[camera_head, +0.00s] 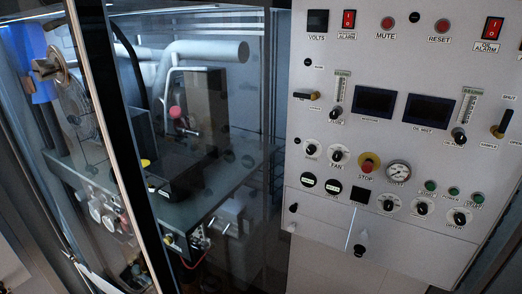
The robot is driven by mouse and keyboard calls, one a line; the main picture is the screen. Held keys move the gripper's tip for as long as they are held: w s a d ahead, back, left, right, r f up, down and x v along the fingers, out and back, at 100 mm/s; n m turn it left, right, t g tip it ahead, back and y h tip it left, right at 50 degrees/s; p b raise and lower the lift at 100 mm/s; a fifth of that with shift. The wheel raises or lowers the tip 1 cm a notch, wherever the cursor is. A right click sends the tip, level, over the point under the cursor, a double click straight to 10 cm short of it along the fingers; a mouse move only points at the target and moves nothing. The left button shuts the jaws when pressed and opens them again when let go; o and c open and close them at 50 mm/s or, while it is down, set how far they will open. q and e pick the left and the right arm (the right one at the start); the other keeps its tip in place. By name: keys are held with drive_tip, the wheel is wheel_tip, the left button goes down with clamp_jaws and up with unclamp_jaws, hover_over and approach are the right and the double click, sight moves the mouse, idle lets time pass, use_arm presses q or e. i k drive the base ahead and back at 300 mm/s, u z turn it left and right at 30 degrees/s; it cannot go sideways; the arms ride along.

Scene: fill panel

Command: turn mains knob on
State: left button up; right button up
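A light grey control panel (400,60) fills the right half of the head view. It carries several black knobs with white pointers. One knob (311,149) sits at its left middle, with a second knob (336,156) beside it by the FAN label. Lower down are more knobs (421,208), and a black knob (360,250) sits low on the panel beside a bright vertical streak. The small labels are too blurred to tell which knob is the mains knob or how it is set. Neither of my grippers shows.
A red and yellow stop button (368,164) and a round gauge (398,172) sit mid-panel. Red rocker switches (348,19) line the top. A black lever (502,124) sticks out at the right. A glazed cabinet with a white pipe (205,51) stands at the left.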

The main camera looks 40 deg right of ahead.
sight(311, 149)
drive_tip(key=u, duration=0.85)
drive_tip(key=i, duration=0.85)
drive_tip(key=z, duration=2.25)
